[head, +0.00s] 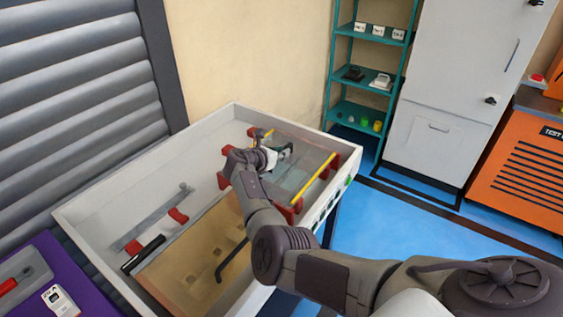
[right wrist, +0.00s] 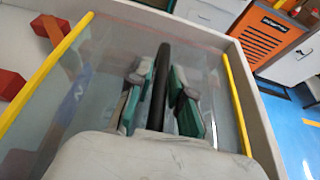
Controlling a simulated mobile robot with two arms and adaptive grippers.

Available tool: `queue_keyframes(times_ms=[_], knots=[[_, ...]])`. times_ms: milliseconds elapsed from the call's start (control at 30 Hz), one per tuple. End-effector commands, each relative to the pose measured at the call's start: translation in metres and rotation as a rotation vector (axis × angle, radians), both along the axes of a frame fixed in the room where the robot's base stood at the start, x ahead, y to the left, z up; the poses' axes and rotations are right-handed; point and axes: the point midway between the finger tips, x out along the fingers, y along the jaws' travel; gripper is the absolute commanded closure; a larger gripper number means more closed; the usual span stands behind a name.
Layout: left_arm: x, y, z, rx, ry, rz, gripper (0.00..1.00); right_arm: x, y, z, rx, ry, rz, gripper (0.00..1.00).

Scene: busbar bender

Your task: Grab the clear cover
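The clear cover (head: 292,180) is a transparent sheet with yellow edge strips, at the far right end of the white-walled tray in the head view. In the right wrist view the clear cover (right wrist: 105,55) fills the middle, with a black bar-like handle (right wrist: 163,65) running along it. My right gripper (head: 286,152) is over the cover. In the wrist view its green-padded fingers (right wrist: 160,100) are apart, one on each side of the handle, with narrow gaps showing. Whether they touch the cover cannot be told. My left gripper is not in view.
The white tray (head: 95,205) also holds a tan board (head: 195,262), red blocks, a grey bar and a black-handled tool. A purple surface (head: 75,270) lies at the lower left. A green shelf (head: 368,95) and grey cabinet (head: 450,90) stand behind; blue floor is clear at right.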

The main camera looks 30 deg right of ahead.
Motion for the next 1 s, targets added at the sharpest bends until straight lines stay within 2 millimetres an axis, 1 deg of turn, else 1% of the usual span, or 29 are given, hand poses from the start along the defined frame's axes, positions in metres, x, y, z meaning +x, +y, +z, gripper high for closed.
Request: queue_keyframes(times_ms=[33, 67, 100, 267, 500, 700, 867, 967, 1000], knots=[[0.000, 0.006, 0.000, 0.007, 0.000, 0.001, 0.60, 0.000, -0.001, 0.000, 0.000, 0.000, -0.001, 0.93], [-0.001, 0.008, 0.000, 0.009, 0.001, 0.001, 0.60, 0.000, -0.001, 0.000, 0.000, 0.000, -0.001, 0.98], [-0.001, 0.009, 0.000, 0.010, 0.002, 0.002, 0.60, 0.000, -0.001, 0.000, 0.000, 0.000, -0.001, 1.00], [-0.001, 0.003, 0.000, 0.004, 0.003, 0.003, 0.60, -0.001, -0.001, -0.001, 0.001, 0.001, -0.002, 1.00], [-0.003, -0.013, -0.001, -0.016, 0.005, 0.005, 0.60, 0.000, -0.001, 0.000, -0.001, 0.000, -0.001, 1.00], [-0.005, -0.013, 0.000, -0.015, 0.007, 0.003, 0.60, 0.000, -0.001, 0.002, -0.001, 0.000, -0.002, 1.00], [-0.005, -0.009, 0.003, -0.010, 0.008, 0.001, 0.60, 0.000, -0.001, 0.015, -0.002, -0.003, -0.002, 1.00], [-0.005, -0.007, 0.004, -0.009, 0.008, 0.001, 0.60, 0.000, -0.001, 0.031, -0.002, -0.007, -0.002, 1.00], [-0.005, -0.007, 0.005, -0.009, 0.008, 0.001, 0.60, 0.001, -0.001, 0.039, -0.003, -0.007, -0.002, 1.00]])
